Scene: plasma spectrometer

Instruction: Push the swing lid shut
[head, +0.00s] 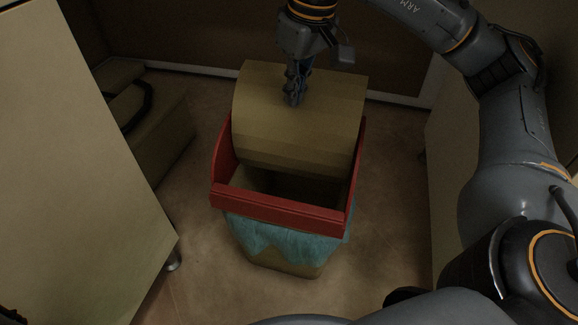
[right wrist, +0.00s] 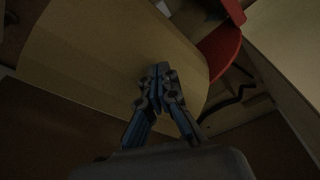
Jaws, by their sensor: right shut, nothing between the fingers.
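The swing lid (head: 298,125) is a beige curved panel, tilted up and open over a bin with a red rim (head: 275,207). The dark opening of the bin shows below the lid's front edge. My right gripper (head: 295,100) is shut and empty, pointing down at the upper back part of the lid. In the right wrist view the shut fingertips (right wrist: 158,72) lie over the beige lid (right wrist: 110,50); whether they touch it I cannot tell. My left gripper is not in view.
A teal liner (head: 285,240) hangs below the red rim. A pale cabinet (head: 75,170) stands at the left, and a beige box (head: 150,125) sits behind it. A wall (head: 200,40) is close behind the bin. Floor is clear in front.

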